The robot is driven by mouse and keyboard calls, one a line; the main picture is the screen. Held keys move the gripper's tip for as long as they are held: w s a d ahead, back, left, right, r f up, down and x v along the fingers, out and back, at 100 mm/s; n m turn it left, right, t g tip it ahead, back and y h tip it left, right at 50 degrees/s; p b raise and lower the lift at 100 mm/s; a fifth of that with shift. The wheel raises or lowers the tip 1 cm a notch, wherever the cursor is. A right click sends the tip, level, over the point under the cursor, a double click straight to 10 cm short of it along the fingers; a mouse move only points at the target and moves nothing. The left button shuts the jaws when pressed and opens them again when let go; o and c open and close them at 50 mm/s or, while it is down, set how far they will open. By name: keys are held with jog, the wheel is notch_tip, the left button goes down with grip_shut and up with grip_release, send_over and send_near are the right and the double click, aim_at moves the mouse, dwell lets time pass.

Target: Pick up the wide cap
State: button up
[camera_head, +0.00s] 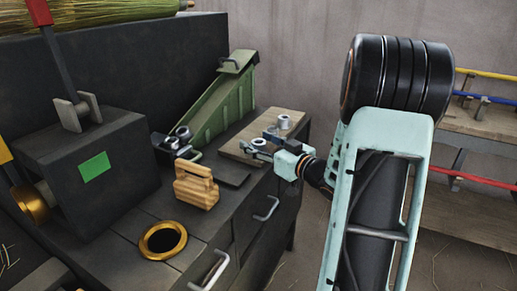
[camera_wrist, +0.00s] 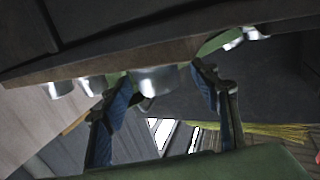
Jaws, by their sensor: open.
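The wide cap is a squat silver metal cylinder (camera_wrist: 157,81), the largest of the caps in the wrist view. It sits on a wooden board (camera_wrist: 30,76), which appears upside down there. My gripper (camera_wrist: 164,80) is open, with a blue-padded finger on either side of the cap and visible gaps. In the head view my gripper (camera_head: 257,146) is low at the board's front edge, around a silver cap (camera_head: 259,142). Contact cannot be told there.
Other silver caps stand on the board, one behind my gripper (camera_head: 284,121). A green sloped chute (camera_head: 222,105) rises to the left. A wooden block with a handle (camera_head: 196,187) and a brass ring (camera_head: 163,239) lie nearer on the dark bench. A shelf (camera_head: 480,120) stands right.

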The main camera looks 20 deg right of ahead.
jog(key=c, duration=0.9)
jog(key=shift+c, duration=0.2)
jog(key=shift+r, duration=0.15)
